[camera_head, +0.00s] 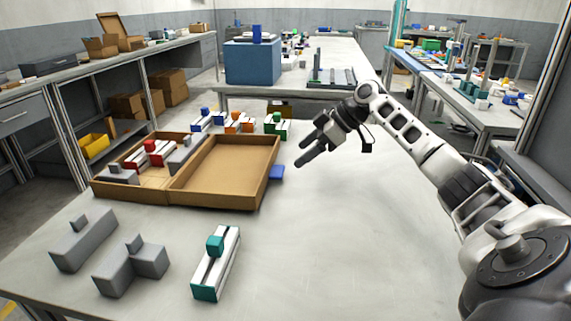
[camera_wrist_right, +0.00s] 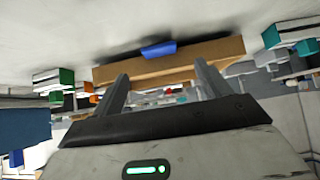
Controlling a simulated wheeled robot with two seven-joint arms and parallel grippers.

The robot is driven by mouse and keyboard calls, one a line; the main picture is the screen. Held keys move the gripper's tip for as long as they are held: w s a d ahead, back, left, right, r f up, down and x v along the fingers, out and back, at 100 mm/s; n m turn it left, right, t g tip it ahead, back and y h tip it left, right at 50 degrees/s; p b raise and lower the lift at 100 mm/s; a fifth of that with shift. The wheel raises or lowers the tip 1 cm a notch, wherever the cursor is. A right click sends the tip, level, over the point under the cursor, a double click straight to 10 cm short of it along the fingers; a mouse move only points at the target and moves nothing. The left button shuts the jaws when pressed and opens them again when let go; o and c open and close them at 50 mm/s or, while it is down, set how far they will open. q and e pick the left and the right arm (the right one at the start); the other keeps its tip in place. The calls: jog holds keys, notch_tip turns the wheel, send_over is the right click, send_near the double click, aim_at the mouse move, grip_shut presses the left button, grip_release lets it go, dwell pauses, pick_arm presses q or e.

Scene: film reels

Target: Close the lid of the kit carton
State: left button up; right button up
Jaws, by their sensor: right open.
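The kit carton (camera_head: 130,194) lies open on the table, at left of middle in the head view. Its lid (camera_head: 232,170) is folded out flat to the right, its shallow hollow facing up and empty. A blue tab (camera_head: 277,172) sticks out from the lid's right edge. In the right wrist view the lid's brown wall (camera_wrist_right: 205,55) and the blue tab (camera_wrist_right: 158,49) show ahead of the fingers. My right gripper (camera_head: 303,150) is open and empty, right of the tab and apart from it; its fingers (camera_wrist_right: 163,86) point toward the lid. My left gripper is not in view.
Inside the carton are a red-and-white part (camera_head: 150,155) and grey blocks. Blue, orange and green parts (camera_head: 240,123) stand behind it. Two grey blocks (camera_head: 132,268) and a teal-and-white part (camera_head: 216,265) lie in front. The table right of the lid is clear.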

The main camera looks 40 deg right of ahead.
aim_at(279, 171)
jog(key=x, duration=0.7)
